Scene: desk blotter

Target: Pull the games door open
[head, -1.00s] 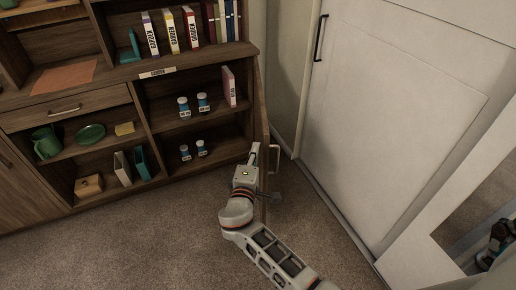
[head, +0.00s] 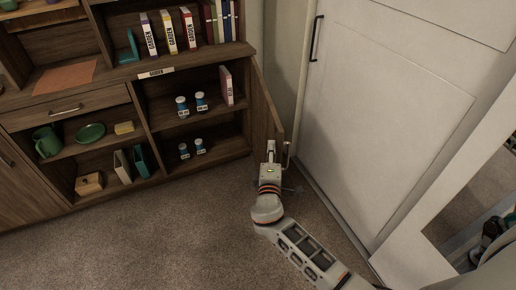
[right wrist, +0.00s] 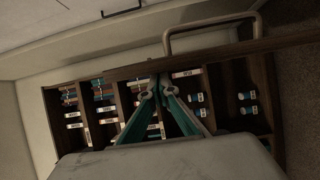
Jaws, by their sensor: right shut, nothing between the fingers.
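The wooden door (head: 263,108) at the right end of the shelf unit stands wide open, seen nearly edge-on in the head view; I read no label on it. Its pale bar handle (head: 287,153) is on the outer face, to the right. It also shows in the right wrist view, where the handle (right wrist: 215,22) is above the door's edge (right wrist: 115,74). My right gripper (head: 271,146) is shut and empty, by the door's free edge on the inner side, left of the handle. Whether its fingertips (right wrist: 157,84) touch the door I cannot tell. My left gripper is out of view.
The opened compartment holds several blue-and-white jars (head: 182,106) and a pink book (head: 226,85). A white panel door (head: 390,110) with a dark handle (head: 316,38) stands close on the right. Carpet (head: 150,240) in front is clear.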

